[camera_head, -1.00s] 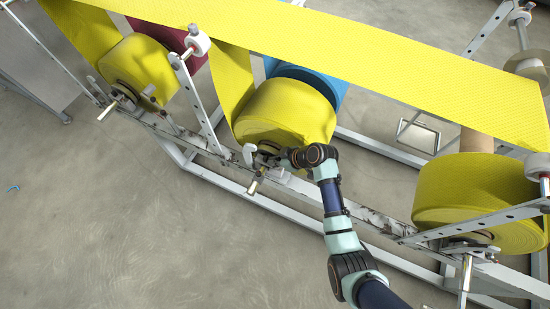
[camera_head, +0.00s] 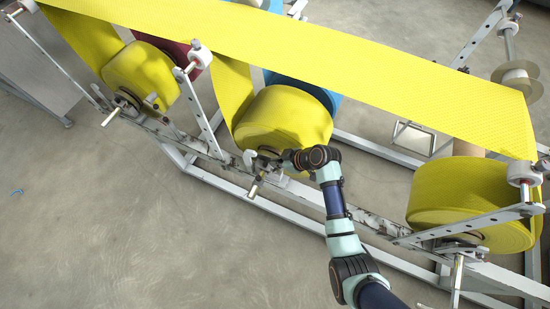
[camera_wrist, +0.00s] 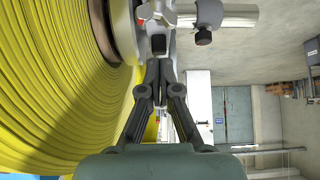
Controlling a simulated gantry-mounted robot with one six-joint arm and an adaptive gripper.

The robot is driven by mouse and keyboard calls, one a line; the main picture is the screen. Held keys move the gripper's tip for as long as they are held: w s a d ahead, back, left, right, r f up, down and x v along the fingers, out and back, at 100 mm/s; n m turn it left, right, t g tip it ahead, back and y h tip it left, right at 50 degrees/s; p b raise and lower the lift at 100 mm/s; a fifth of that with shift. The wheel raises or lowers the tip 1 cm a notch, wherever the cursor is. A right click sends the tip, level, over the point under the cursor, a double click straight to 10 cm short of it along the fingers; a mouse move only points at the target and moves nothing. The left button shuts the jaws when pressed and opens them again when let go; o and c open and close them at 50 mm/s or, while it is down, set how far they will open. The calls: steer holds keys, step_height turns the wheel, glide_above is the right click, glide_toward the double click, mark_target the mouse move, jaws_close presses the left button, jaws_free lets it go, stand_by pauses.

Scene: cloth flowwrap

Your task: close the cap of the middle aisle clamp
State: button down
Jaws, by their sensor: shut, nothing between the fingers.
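The middle aisle clamp (camera_head: 266,165) sits at the spindle end of the middle yellow roll (camera_head: 283,118), on the white frame rail. In the wrist view, metal clamp parts (camera_wrist: 208,14) with a black knob (camera_wrist: 202,37) are at the top, just beyond the fingertips. My gripper (camera_wrist: 158,68) is shut and empty, its fingertips together close to the clamp. I cannot tell whether they touch it. In the head view my gripper (camera_head: 284,158) is beside the clamp, partly hiding it. I cannot clearly tell the cap's angle.
Yellow rolls stand at the left (camera_head: 140,75) and right (camera_head: 460,205). A yellow web (camera_head: 330,55) runs above them. The white rail (camera_head: 350,207) passes below the arm. The floor (camera_head: 120,230) in front is clear.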

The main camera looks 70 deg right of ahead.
steer(key=p+v, duration=0.1)
steer(key=v, duration=0.7)
steer(key=shift+s+p, duration=0.4)
steer(key=shift+s, duration=0.2)
